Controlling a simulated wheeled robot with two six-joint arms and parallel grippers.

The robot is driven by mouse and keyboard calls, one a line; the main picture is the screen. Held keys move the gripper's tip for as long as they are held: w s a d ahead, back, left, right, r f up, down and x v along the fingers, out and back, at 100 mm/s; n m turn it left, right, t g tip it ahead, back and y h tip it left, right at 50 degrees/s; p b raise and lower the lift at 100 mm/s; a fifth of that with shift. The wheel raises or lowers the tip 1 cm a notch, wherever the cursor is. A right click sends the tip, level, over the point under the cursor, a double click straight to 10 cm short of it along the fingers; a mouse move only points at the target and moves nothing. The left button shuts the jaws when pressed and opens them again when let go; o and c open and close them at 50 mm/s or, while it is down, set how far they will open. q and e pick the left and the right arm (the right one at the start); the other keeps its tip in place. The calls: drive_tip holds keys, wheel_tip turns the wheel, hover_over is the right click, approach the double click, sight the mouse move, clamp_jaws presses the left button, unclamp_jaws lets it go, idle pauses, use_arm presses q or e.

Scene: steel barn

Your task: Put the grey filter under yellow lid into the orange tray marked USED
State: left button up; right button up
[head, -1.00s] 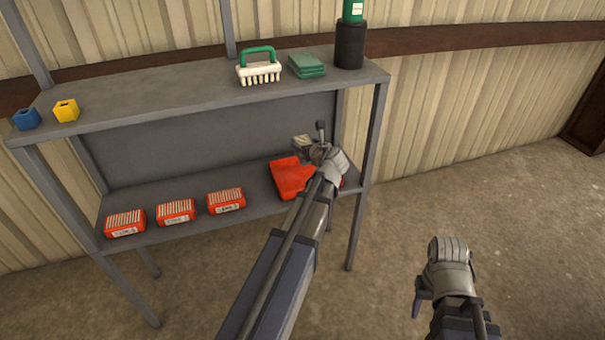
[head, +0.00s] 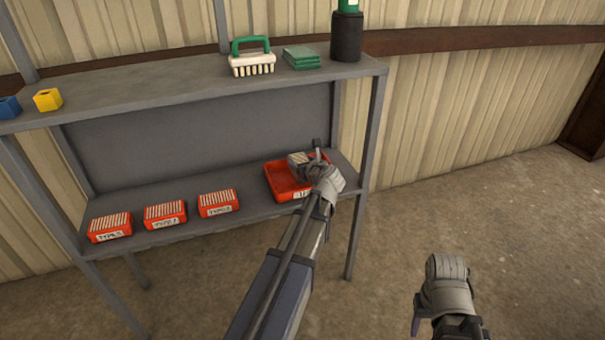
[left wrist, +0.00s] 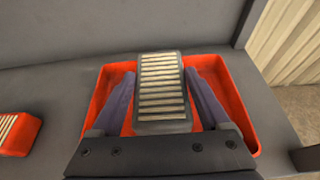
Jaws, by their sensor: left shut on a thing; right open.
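My left gripper (head: 308,160) is shut on the grey filter (head: 297,160), a block with pale ribs. In the left wrist view the filter (left wrist: 162,90) sits between the two fingers, over the inside of the orange tray (left wrist: 241,112). I cannot tell whether it touches the tray floor. In the head view the tray (head: 281,187) is at the right of the lower shelf, partly hidden by my arm; its label is mostly covered. A small yellow block-like lid (head: 47,100) stands on the upper shelf. My right gripper (head: 432,328) is open and empty, low over the floor at right.
Several orange ribbed filters (head: 164,214) with white labels line the lower shelf (head: 240,225) left of the tray. The upper shelf holds a blue block (head: 9,107), a green-handled brush (head: 251,58), green pads (head: 301,57) and a black cylinder (head: 346,37). Shelf posts flank the opening.

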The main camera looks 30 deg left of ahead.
use_arm(q)
wheel_tip(320, 180, down, 3)
drive_tip(key=shift+f+b, duration=0.1)
drive_tip(key=shift+b, duration=1.05)
drive_tip(key=o, duration=1.3)
drive_tip(key=shift+c, duration=0.2)
drive_tip(key=shift+r+p, duration=0.3)
drive_tip(key=shift+r, duration=0.05)
drive_tip(key=p+v, duration=0.4)
drive_tip(key=v, duration=0.8)
